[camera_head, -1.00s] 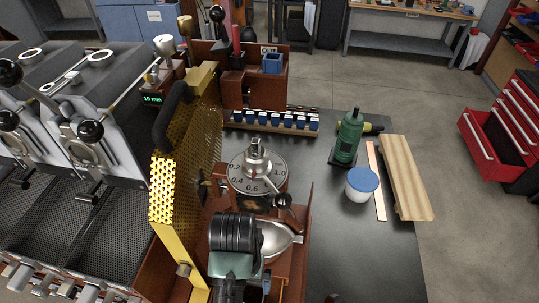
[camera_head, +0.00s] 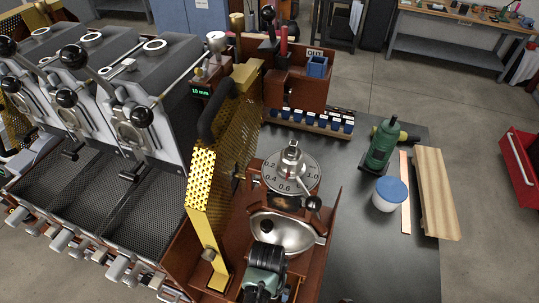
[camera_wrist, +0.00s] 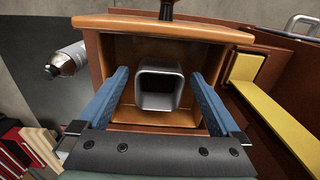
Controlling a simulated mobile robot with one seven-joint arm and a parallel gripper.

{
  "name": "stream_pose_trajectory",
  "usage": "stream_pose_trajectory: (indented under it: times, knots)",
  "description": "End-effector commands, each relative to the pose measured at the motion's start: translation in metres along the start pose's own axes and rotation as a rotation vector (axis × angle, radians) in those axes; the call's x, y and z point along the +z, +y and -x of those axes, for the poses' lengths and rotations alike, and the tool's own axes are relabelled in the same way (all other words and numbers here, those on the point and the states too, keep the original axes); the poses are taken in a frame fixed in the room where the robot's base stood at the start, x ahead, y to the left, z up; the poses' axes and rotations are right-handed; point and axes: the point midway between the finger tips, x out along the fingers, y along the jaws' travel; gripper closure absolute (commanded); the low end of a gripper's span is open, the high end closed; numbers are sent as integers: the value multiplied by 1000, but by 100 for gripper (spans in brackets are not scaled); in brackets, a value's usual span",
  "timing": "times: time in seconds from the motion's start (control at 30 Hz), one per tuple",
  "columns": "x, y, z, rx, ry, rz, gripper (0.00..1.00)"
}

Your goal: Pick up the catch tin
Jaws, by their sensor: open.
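The catch tin (camera_wrist: 158,104), a grey metal tin with a rounded square mouth, sits inside an open-fronted brown box (camera_wrist: 230,32) in the wrist view. My gripper (camera_wrist: 160,74) is open, with one blue finger on each side of the tin. The fingers reach into the box opening, and gaps show between them and the tin. In the head view my wrist (camera_head: 265,270) is at the bottom, in front of the grinder with the numbered dial (camera_head: 290,172). The tin cannot be made out there.
A yellow perforated guard (camera_head: 228,140) stands close left of my arm. A metal bowl (camera_head: 285,232) is just beyond my wrist.

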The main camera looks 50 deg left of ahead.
Motion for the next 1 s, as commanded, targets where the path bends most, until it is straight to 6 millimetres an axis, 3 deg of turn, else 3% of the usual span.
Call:
stream_pose_trajectory:
  times: [0.37,0.83,1.0]
  knots:
    - [0,0,-10,-1,1,0,0]
    - [0,0,-10,0,0,0,83]
    - [0,0,-10,0,1,0,84]
